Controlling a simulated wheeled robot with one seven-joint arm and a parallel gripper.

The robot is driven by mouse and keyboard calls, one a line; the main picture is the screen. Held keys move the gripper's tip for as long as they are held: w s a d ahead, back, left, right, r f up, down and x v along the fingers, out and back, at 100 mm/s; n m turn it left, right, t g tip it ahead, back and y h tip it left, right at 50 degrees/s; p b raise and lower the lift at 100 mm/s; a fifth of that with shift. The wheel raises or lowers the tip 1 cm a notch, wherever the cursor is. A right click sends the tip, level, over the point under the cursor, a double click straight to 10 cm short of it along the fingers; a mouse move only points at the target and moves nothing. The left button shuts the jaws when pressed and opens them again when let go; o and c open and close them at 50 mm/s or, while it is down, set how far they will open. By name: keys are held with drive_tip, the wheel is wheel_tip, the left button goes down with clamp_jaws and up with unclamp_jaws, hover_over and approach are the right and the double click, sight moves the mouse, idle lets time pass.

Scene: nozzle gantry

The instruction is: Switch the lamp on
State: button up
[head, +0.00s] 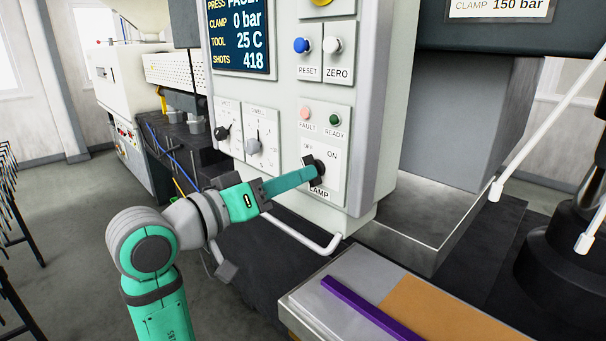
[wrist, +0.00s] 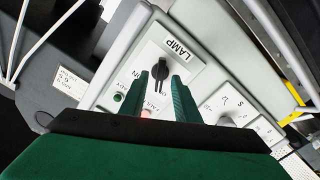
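The lamp switch is a black rotary knob (head: 319,168) on a white plate marked OFF, ON and LAMP, low on the control panel. In the wrist view the knob (wrist: 158,68) is seen upside down, with its dark bar lying between my two fingertips. My gripper (head: 306,173) reaches the plate from the left and hides part of the knob and label. In the wrist view my gripper (wrist: 162,78) has its green fingers apart, with a visible gap beside the knob. Whether a finger touches the knob, and which mark it points to, I cannot tell clearly.
Above the plate are the pink FAULT light (head: 305,113) and green READY light (head: 335,120). Two more dials (head: 253,146) sit to the left. A white bar handle (head: 315,245) juts out below the panel. A table with a purple strip (head: 365,307) stands at front right.

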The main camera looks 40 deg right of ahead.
drive_tip(key=shift+w+d, duration=0.2)
drive_tip(key=shift+d, duration=1.1)
drive_tip(key=shift+c, duration=0.2)
clamp_jaws()
drive_tip(key=shift+m, duration=0.3)
drive_tip(key=m, duration=1.1)
drive_tip(key=shift+m, duration=0.3)
